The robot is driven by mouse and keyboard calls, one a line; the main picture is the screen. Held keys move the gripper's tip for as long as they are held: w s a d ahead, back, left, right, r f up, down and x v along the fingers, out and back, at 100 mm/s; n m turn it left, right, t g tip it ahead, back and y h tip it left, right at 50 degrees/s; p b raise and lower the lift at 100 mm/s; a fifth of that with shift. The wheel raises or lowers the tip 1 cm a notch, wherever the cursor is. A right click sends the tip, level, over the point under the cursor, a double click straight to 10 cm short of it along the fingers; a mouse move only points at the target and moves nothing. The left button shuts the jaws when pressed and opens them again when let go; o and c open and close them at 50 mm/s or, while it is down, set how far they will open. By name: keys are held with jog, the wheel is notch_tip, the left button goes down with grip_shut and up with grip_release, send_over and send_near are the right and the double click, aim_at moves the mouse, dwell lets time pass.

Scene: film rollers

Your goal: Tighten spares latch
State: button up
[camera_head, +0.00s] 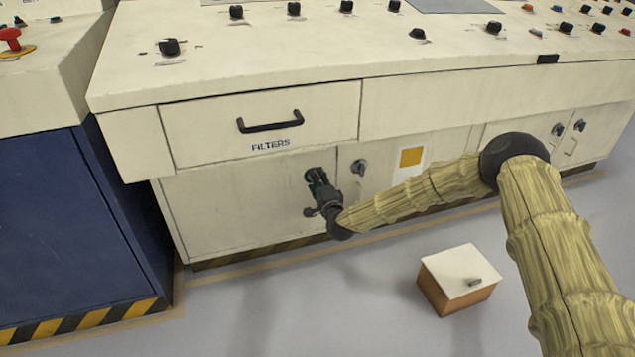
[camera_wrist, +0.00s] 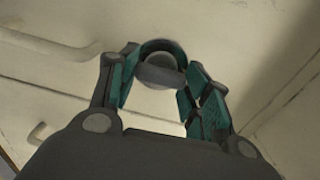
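A round grey latch knob (camera_wrist: 160,72) sits on the cream cabinet front in the wrist view. My gripper (camera_wrist: 163,82) has its teal-padded fingers on both sides of the knob, drawn inward and apparently touching it. In the head view my gripper (camera_head: 317,182) is at the upper right part of the lower left cabinet door (camera_head: 240,205), under the FILTERS drawer (camera_head: 215,122). The gripper mostly hides the latch there. No "spares" label is readable, and the latch's turn angle cannot be told.
Another dark latch (camera_head: 359,167) is on the neighbouring door, close to the right of my gripper. A yellow square label (camera_head: 411,156) is farther right. A small box with a white top (camera_head: 460,270) stands on the floor. A blue cabinet (camera_head: 65,220) is at left.

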jog(key=o, duration=0.4)
jog(key=v, duration=1.2)
